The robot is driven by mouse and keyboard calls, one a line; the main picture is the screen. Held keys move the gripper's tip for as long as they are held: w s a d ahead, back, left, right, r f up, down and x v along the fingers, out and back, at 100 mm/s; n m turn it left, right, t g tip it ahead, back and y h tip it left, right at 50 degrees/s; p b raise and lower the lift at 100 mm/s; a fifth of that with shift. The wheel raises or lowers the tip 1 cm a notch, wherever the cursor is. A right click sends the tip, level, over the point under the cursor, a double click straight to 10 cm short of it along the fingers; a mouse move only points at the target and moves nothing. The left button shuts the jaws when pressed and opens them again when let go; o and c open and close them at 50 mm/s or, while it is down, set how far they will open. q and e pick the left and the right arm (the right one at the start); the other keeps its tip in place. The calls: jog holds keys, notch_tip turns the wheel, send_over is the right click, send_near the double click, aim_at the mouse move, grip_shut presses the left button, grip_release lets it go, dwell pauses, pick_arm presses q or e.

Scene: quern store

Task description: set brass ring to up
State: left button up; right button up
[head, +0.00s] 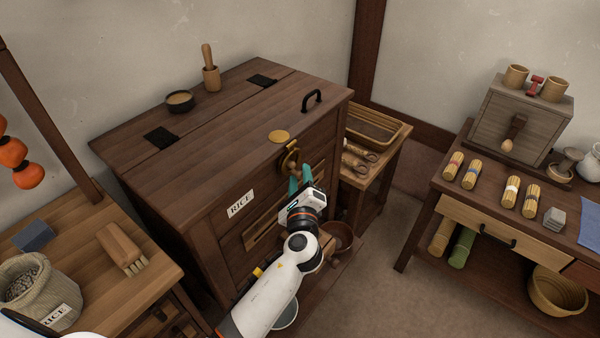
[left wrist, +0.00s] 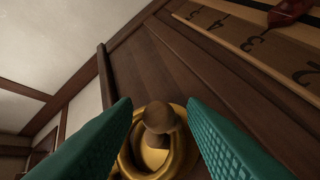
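The brass ring (head: 289,157) is on the front of the dark wooden rice chest (head: 190,180), near its top edge. In the left wrist view the brass ring (left wrist: 185,152) surrounds a rounded brown knob (left wrist: 160,118). My left gripper (head: 300,178) is at the chest front, just below and right of the ring. In the wrist view its teal fingers (left wrist: 160,103) are apart, one on each side of the knob and ring, with a visible gap at the knob. I cannot tell whether either finger touches the ring. My right gripper is not in view.
A round brass plate (head: 279,136) lies on the lid's front edge, near a black handle (head: 312,99). A numbered strip (left wrist: 250,40) with a red pointer (left wrist: 290,11) is on the chest front. A side table (head: 375,180) stands right of the chest. Floor beyond is clear.

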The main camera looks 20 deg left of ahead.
pick_arm(q)
jog(key=shift+x, duration=0.8)
grip_shut()
jog(key=shift+r, duration=0.1)
